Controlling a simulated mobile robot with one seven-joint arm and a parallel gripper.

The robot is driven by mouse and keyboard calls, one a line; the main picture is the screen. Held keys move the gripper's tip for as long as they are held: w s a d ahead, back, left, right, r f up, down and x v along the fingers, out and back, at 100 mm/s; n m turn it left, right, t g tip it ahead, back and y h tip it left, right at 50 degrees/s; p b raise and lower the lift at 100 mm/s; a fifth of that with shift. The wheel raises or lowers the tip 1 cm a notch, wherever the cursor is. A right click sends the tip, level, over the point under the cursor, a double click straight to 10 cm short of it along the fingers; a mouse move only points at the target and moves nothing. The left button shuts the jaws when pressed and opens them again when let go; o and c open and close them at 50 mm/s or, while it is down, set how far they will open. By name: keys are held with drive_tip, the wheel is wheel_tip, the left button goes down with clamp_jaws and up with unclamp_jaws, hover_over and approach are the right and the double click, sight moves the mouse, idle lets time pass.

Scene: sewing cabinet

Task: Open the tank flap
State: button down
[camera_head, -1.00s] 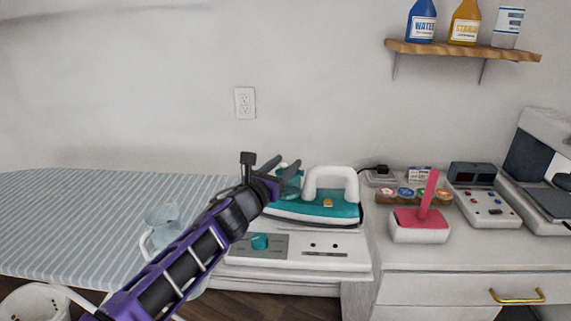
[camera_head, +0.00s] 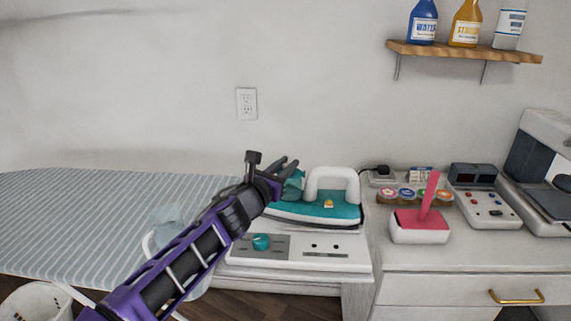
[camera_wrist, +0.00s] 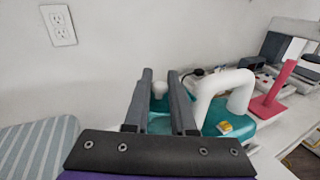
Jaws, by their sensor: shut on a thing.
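A teal and white iron (camera_head: 312,207) stands on the white station to the right of the ironing board, its white handle (camera_head: 331,172) on top. It also shows in the wrist view (camera_wrist: 235,105). The tank flap (camera_head: 294,186) is a teal piece at the iron's left end, partly hidden by my fingers. My gripper (camera_head: 287,164) comes from the lower left and is shut on the flap. In the wrist view my two dark fingers (camera_wrist: 161,74) stand close together, with a small white rounded part and teal between them. The exact contact is hidden.
A control panel with a teal knob (camera_head: 261,242) lies below the iron. A clear jug (camera_head: 171,232) is beside my arm over the striped ironing board (camera_head: 70,215). A pink-handled item (camera_head: 424,215) and spools (camera_head: 414,194) stand to the right. The wall is close behind.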

sight(311, 172)
drive_tip(key=m+p, duration=0.1)
drive_tip(key=r+m+y+p, duration=0.1)
drive_tip(key=shift+d+r+m+g+p, duration=0.25)
drive_tip(key=shift+d+m+g+p, duration=0.1)
drive_tip(key=shift+d+m+g, duration=0.05)
drive_tip(key=m+p, duration=0.1)
drive_tip(key=d+r+m+g+y+p, duration=0.1)
drive_tip(key=m, duration=0.1)
drive_tip(key=shift+d+y, duration=0.3)
drive_tip(key=shift+s+d+f+m+g+y+p, duration=0.1)
drive_tip(key=shift+d+m+y+p, duration=0.2)
drive_tip(key=shift+d+m+y, duration=0.55)
drive_tip(key=shift+w+d+r+m+g+y+p, duration=0.1)
drive_tip(key=shift+d+m+y+p, duration=0.25)
drive_tip(key=shift+m, duration=0.85)
drive_tip(key=shift+s+d+f+m+g+y+p, duration=0.1)
drive_tip(key=shift+d+m+y+p, duration=0.15)
drive_tip(key=shift+d+m+y, duration=0.55)
drive_tip(key=shift+a+m, duration=0.25)
drive_tip(key=shift+m, duration=0.1)
drive_tip(key=c, duration=0.8)
unclamp_jaws()
drive_tip(key=shift+f, duration=0.1)
